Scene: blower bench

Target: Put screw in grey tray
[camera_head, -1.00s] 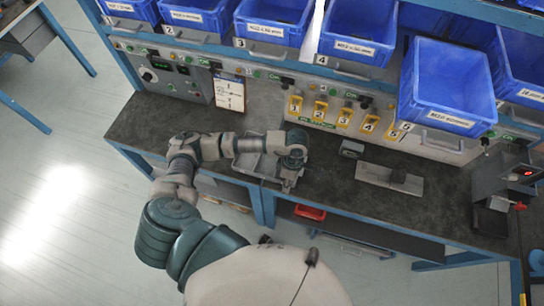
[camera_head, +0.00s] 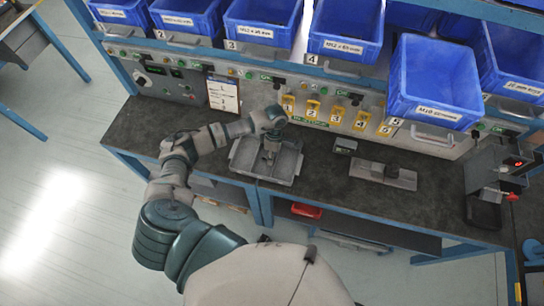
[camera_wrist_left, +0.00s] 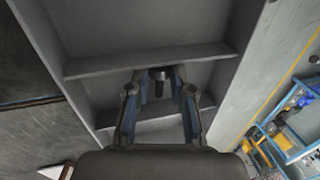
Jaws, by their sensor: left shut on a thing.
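The grey tray (camera_head: 287,163) lies on the dark bench top, and its divided inside fills much of the left wrist view (camera_wrist_left: 90,30). My left gripper (camera_head: 269,152) points down over the middle of the tray. In the left wrist view its two fingers (camera_wrist_left: 159,88) are closed around a small dark screw (camera_wrist_left: 160,74), with the head and part of the shank showing between the tips. The screw is too small to make out in the head view. I cannot tell whether it touches the tray. My right gripper is not in view.
Blue labelled bins (camera_head: 433,82) hang on the rack behind the bench. Yellow numbered holders (camera_head: 312,109) line the back panel. A grey fixture block (camera_head: 383,174) sits right of the tray, and a dark device (camera_head: 490,180) stands further right.

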